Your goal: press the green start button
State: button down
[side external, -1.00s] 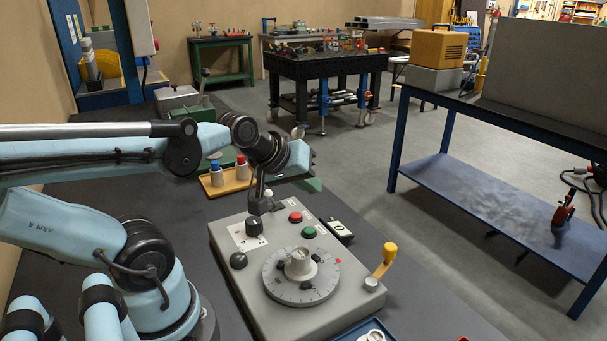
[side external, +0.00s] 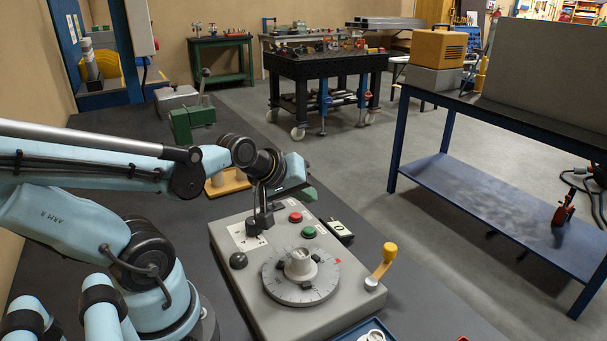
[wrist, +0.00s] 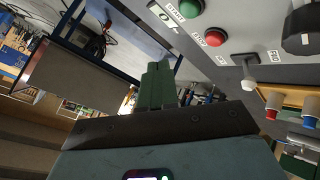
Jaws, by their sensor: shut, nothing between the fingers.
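The green start button (side external: 309,232) sits on the sloped grey control panel (side external: 235,285), just in front of the red stop button (side external: 295,217). In the wrist view the green button (wrist: 190,8) is at the top edge, beside its START label, with the red button (wrist: 215,38) below right. My gripper (side external: 308,196) shows in the side view as green fingers, partly hidden by the blue wrist, behind and above the red button in the picture. In the wrist view my gripper (wrist: 157,66) has its fingers shut and empty, apart from the green button.
The panel also carries a graduated dial (side external: 301,278), a black knob (side external: 238,261) and a yellow-handled lever (side external: 388,254). A small counter box (side external: 340,231) is at its right edge. A wooden tray (side external: 228,183) stands behind the panel, partly covered by my arm.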

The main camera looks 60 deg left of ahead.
aim_at(305, 231)
jog(key=shift+f, duration=2.55)
jog(key=shift+f, duration=0.1)
jog(key=shift+f, duration=0.3)
jog(key=shift+f, duration=0.55)
dwell(1.1)
jog(key=shift+r, duration=0.95)
jog(key=shift+r, duration=2.5)
